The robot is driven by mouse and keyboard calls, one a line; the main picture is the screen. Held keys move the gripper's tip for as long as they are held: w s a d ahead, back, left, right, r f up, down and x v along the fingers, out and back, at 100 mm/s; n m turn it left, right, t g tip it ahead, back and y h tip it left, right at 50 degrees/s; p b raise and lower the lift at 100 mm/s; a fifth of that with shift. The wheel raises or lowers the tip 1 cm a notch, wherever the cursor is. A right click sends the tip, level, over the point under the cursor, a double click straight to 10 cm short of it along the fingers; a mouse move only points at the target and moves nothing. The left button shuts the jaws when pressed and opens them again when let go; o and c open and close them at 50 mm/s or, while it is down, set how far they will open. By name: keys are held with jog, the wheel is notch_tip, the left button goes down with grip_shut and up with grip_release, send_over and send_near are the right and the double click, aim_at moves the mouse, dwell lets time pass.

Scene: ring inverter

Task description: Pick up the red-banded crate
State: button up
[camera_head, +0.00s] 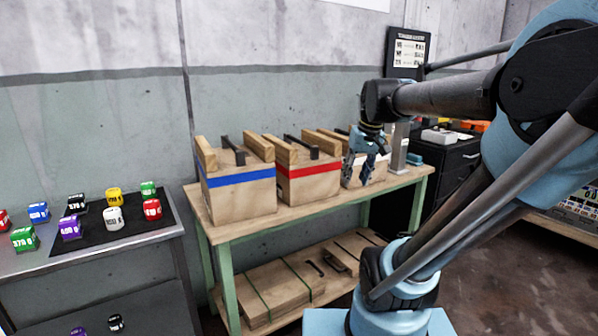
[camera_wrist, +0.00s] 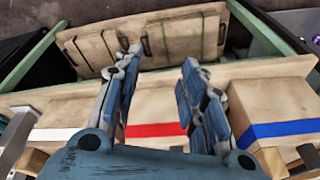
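The red-banded crate (camera_head: 309,183) is a pale wooden box with a red stripe and a dark handle bar (camera_head: 301,146) on top. It stands between the blue-banded crate (camera_head: 240,191) and the white-banded crate (camera_head: 384,171) on a wooden bench. My gripper (camera_head: 359,180) points down in front of the white-banded crate in the head view, partly hiding it. In the wrist view my gripper (camera_wrist: 160,66) is open and empty, its fingers spread apart. The red-banded crate (camera_wrist: 155,112) shows beyond and between the fingers; its handle is hidden there.
The bench (camera_head: 225,232) has a lower shelf with flat wooden boards (camera_head: 280,291). A grey table with a black mat (camera_head: 95,232) and several colored labelled blocks stands at left. A dark cabinet (camera_head: 455,165) stands right of the bench. A concrete wall is behind.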

jog(key=w+a+r+n+y, duration=0.1)
jog(key=w+a+r+n, duration=0.1)
jog(key=w+a+r, duration=0.65)
jog(key=w+a+r+n+y, duration=0.1)
jog(key=w+a+r+y, duration=0.15)
jog(key=w+r, duration=1.05)
jog(key=shift+h, duration=0.45)
jog(key=x, duration=0.6)
jog(key=w+x, duration=0.1)
jog(key=x, duration=0.5)
jog(key=w+x, duration=0.1)
jog(key=x, duration=0.6)
jog(key=shift+r, duration=0.2)
jog(key=shift+a+f, duration=0.2)
jog(key=shift+f, duration=0.3)
jog(key=shift+f, duration=0.2)
jog(key=shift+c, duration=0.3)
grip_shut()
